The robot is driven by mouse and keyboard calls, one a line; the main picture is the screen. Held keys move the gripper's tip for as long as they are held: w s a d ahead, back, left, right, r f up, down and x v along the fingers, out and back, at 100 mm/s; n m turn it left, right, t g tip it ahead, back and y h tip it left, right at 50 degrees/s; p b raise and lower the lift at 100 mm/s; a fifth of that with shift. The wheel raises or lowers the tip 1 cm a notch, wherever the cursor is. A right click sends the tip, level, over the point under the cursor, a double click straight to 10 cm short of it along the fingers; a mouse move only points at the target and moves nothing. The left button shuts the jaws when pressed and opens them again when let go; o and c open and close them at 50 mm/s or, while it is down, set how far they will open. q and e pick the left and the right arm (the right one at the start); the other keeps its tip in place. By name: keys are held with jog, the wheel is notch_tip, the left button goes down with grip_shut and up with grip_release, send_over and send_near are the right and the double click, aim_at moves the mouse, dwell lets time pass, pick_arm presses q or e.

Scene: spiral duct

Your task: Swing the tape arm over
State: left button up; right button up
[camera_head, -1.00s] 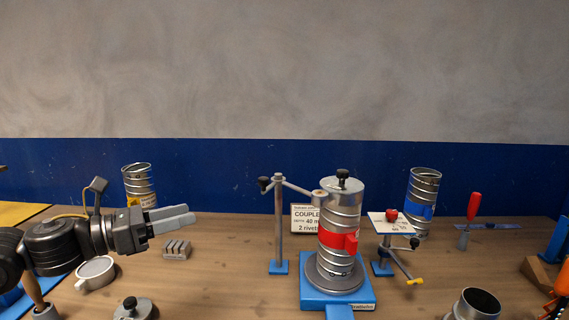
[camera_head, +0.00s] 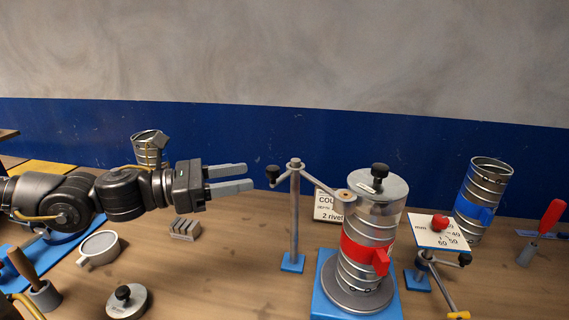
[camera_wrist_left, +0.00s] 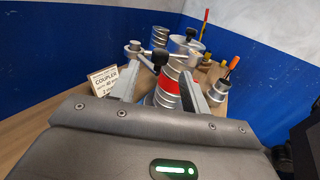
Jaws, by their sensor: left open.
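A grey post (camera_head: 295,220) on a blue foot stands left of the duct. Its jointed arm has a black knob (camera_head: 272,173) on the left, and another link reaches right to a small round end (camera_head: 345,195) beside the duct top. The silver spiral duct (camera_head: 360,268), with a red band and tab (camera_head: 364,253), stands upright on a round plate on a blue base. My left gripper (camera_head: 249,177) is open and empty, its fingertips just left of the black knob. In the left wrist view, the knob (camera_wrist_left: 160,58) shows beyond the fingers, in front of the duct (camera_wrist_left: 163,98).
A white scale plate (camera_head: 436,234) with a red knob stands right of the duct, before another duct (camera_head: 484,195) with a blue band. A sign (camera_head: 326,207) stands behind. A slotted grey block (camera_head: 185,229) and round dish (camera_head: 99,247) lie on the left.

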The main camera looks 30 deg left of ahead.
aim_at(278, 166)
pick_arm(q)
jog(key=p+x, duration=0.8)
jog(key=shift+w+d+r, duration=0.15)
jog(key=shift+w+r, duration=0.05)
jog(key=shift+r, duration=0.15)
jog(key=shift+w+d+f, duration=0.2)
jog(key=shift+w+d, duration=0.05)
jog(key=shift+d, duration=0.15)
pick_arm(e)
notch_tip(278, 166, up, 9)
jog(key=shift+w, duration=0.2)
pick_arm(q)
jog(key=shift+c, duration=0.5)
pick_arm(e)
jog(key=shift+f, duration=0.1)
pick_arm(q)
grip_shut()
